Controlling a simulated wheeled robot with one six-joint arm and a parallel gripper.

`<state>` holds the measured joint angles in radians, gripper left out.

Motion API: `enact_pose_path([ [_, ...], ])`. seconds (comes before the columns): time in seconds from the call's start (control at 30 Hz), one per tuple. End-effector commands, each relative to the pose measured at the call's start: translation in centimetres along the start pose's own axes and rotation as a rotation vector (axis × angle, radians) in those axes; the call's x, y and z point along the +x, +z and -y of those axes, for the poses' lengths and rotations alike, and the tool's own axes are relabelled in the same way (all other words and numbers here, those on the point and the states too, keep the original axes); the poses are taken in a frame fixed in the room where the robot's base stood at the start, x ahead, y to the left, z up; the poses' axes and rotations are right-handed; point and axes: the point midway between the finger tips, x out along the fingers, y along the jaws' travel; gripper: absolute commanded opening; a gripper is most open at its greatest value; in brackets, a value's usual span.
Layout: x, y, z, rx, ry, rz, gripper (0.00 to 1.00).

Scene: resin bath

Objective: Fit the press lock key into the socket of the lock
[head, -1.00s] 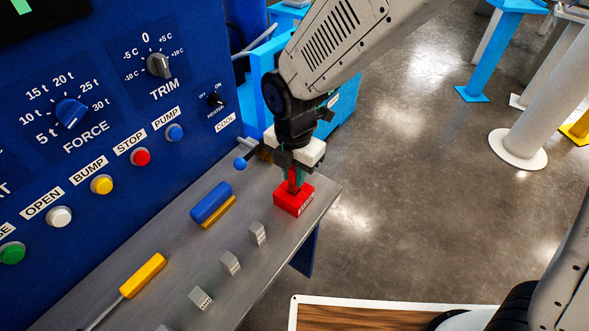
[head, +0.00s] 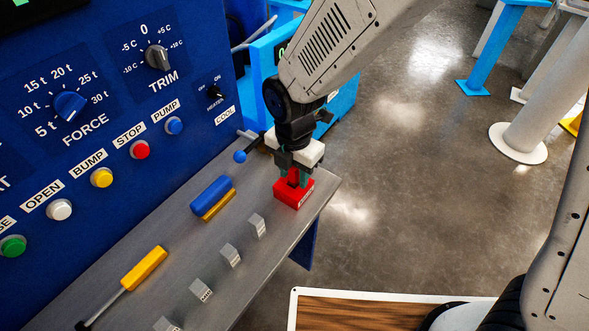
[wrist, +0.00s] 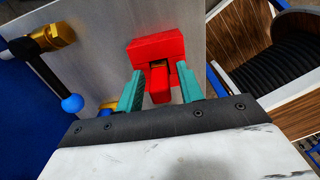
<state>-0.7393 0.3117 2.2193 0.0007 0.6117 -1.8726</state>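The lock is a red block (head: 293,195) with a label, on the right end of the grey shelf. It also shows in the wrist view (wrist: 151,47). The red press lock key (wrist: 159,82) is a narrow upright piece standing at the lock, and it meets the notch in its near side. How deep it sits in the socket is hidden. My gripper (head: 294,175) is directly above the lock. Its two teal fingers straddle the key, with a visible gap on each side in the wrist view (wrist: 159,74). The fingers look open and apart from the key.
A blue-balled lever (head: 241,156) stands close to the left of my gripper. A blue-and-yellow block (head: 212,197), several grey blocks (head: 231,255) and a yellow-handled tool (head: 143,268) lie along the shelf. The blue control panel (head: 110,120) rises behind.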

Motion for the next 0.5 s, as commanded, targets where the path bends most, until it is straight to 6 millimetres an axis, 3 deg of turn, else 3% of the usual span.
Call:
enact_pose_path([
  [0.33, -0.3, 0.0, -0.1, 0.0, 0.002, 0.001, 0.43],
  [0.5, -2.6, 0.0, -0.1, 0.0, 0.006, 0.002, 0.43],
])
